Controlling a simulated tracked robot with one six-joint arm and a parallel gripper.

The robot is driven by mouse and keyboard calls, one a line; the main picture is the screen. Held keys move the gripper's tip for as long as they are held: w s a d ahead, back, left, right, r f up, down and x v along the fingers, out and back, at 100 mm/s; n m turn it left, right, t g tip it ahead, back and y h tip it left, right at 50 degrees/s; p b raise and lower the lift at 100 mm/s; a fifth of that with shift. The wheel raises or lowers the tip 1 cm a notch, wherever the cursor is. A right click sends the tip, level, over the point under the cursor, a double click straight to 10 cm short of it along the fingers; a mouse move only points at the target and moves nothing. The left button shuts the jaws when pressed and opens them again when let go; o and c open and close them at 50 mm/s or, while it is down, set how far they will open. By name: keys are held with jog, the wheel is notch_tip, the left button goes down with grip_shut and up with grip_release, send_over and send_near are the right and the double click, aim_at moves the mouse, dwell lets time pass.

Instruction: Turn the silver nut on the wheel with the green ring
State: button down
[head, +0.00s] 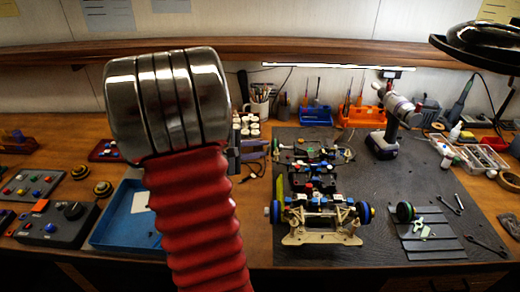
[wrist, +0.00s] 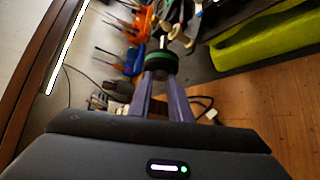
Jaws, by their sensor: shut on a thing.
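The wheel with the green ring (wrist: 148,62) is at my fingertips in the wrist view, with its face toward my gripper (wrist: 161,78). The two purple fingers are shut at the middle of this wheel. The silver nut is hidden between the fingertips there. In the head view my gripper (head: 266,149) reaches in from behind my red arm to the far left wheel of the car. The car (head: 322,224) stands on the dark mat. The wheel is small and hard to see in the head view.
A lime green body panel (wrist: 265,40) lies close to the gripper. A cordless drill (head: 384,140) stands behind the car. A blue tray (head: 122,228) is at the left.

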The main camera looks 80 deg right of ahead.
dwell(0.3)
jog(key=shift+w+d+r+n+g+y, duration=0.15)
jog(key=shift+d+n+y, duration=0.25)
jog(key=shift+n+y, duration=1.15)
jog(key=shift+d+r+n+g+y, duration=0.1)
jog(key=shift+d+n+g+y, duration=0.35)
jog(key=shift+y, duration=1.8)
jog(key=shift+w+d+r+n+y, duration=0.15)
jog(key=shift+d+n+y, duration=0.25)
jog(key=shift+n+y, duration=1.25)
jog(key=shift+m+y, duration=0.25)
jog(key=c, duration=1.6)
grip_release()
jog(key=shift+r, duration=0.1)
